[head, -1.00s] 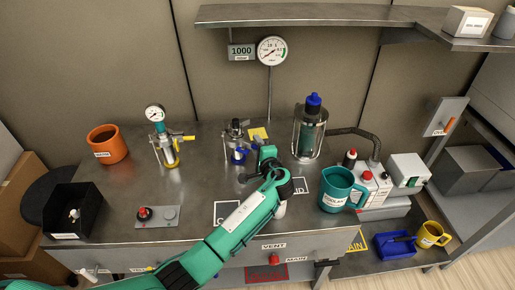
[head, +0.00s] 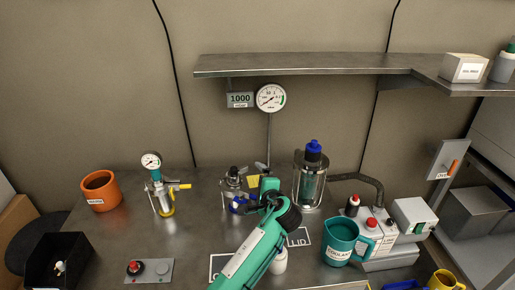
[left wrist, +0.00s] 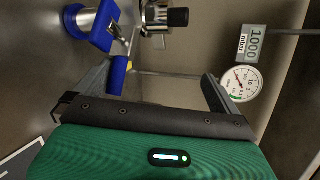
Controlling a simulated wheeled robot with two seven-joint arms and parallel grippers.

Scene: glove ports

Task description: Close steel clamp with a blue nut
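The steel clamp with blue parts (head: 238,205) is on the steel fitting (head: 233,182) at the middle of the bench, partly hidden by my left arm. In the left wrist view its blue piece (left wrist: 100,27) shows at the upper left with a small steel part beside it. My left gripper (head: 266,188) is just right of the fitting in the head view. In the left wrist view the left gripper's fingers (left wrist: 158,82) are apart with nothing between them. A second blue piece (left wrist: 118,76) shows close beside the left finger; I cannot tell if they touch. My right gripper is not in view.
A glass vessel with a blue cap (head: 311,180) stands right of my gripper, a gauge with a yellow valve (head: 163,188) to the left. A round dial (head: 271,97) and a 1000 display (head: 240,100) hang behind. A teal jug (head: 340,242) stands at right.

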